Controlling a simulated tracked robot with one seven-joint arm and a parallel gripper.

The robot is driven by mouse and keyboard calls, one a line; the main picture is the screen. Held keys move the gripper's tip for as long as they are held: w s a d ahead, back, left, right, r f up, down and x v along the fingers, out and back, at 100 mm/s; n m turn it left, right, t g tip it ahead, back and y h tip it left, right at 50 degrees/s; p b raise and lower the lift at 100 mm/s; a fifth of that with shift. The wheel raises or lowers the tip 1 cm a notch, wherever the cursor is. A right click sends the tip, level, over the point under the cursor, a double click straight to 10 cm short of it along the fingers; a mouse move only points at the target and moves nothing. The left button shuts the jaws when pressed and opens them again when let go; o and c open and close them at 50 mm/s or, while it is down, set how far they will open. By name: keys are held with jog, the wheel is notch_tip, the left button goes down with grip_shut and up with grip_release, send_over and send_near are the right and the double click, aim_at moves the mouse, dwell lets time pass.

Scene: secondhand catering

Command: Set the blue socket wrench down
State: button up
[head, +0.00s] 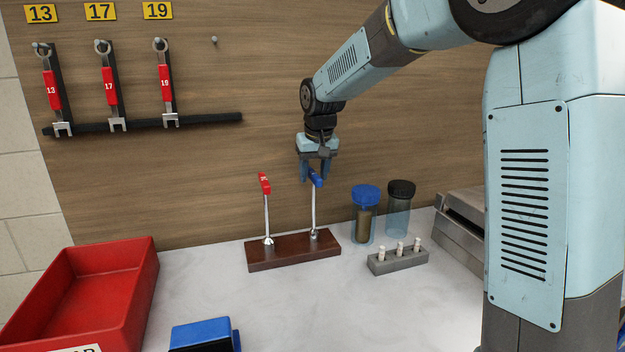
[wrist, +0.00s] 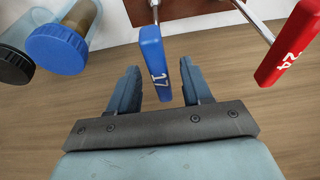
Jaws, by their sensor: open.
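The blue socket wrench (head: 314,205) stands upright in the dark wooden block (head: 262,257), its socket end down at the block's right part. Its blue handle (wrist: 155,62), marked 17, shows in the wrist view. My gripper (head: 314,172) is above the block at the handle's height. In the wrist view my gripper (wrist: 161,86) has its fingers apart, with the tip of the handle between them and a gap on each side. A red socket wrench (head: 265,195), marked 24 in the wrist view (wrist: 289,45), stands in the block's left part.
A blue-lidded jar (head: 364,222) and a black-lidded jar (head: 399,215) stand right of the block, behind a small grey rack (head: 398,262). A red bin (head: 125,290) and a blue box (head: 203,334) are at front left. Red-handled wrenches (head: 109,88) hang on the wall.

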jog(key=v, duration=0.9)
jog(key=shift+s+r, duration=0.15)
jog(key=shift+r, duration=0.2)
jog(key=s+d+m+t, duration=0.1)
jog(key=s+d+m, duration=0.1)
jog(key=s+d, duration=1.35)
jog(key=s+d+f, duration=0.2)
jog(key=s+f, duration=0.1)
jog(key=s, duration=0.4)
jog(key=s+d+f+m+t+h, duration=0.1)
jog(key=s+d+f, duration=0.1)
jog(key=s, duration=0.6)
jog(key=shift+s+d+f, duration=0.2)
jog(key=shift+s+f, duration=0.05)
jog(key=shift+f, duration=0.35)
jog(key=shift+c, duration=0.6)
